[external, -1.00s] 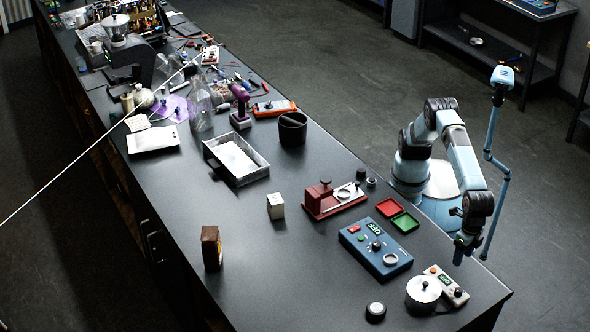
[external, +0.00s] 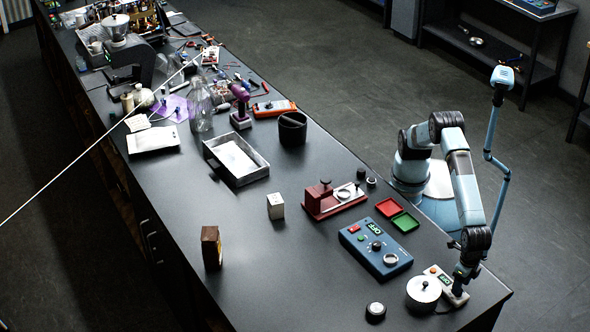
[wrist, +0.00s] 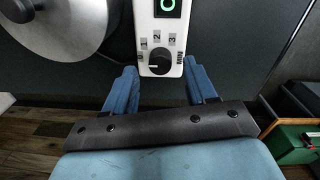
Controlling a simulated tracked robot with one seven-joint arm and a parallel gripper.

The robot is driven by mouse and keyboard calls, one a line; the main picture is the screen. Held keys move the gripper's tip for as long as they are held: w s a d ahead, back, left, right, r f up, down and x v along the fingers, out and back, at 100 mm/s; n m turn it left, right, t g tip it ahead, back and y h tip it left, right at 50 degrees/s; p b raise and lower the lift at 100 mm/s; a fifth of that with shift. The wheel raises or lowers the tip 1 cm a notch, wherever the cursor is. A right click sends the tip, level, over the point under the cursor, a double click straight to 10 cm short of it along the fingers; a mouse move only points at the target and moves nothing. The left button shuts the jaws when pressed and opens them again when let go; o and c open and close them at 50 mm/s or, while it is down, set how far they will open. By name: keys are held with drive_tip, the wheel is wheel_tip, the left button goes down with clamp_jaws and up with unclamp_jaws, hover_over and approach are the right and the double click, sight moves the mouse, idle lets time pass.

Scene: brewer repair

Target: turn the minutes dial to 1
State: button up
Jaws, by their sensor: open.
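In the external view the white panel (external: 439,273) is partly hidden by my arm. My gripper (wrist: 160,85) is open, its two blue fingers on either side of the panel's lower end, just short of the dial. It also shows in the external view (external: 460,287).
A round silver pot (external: 423,290) with a lid stands close to the left of the panel. A blue control box (external: 375,249) and red and green trays (external: 405,222) lie behind.

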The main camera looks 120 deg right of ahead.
drive_tip(key=shift+f, duration=1.1)
drive_tip(key=shift+c, duration=0.3)
clamp_jaws()
drive_tip(key=m, duration=0.4)
drive_tip(key=shift+r+m, duration=0.1)
drive_tip(key=shift+m, duration=1.7)
drive_tip(key=shift+w, duration=0.1)
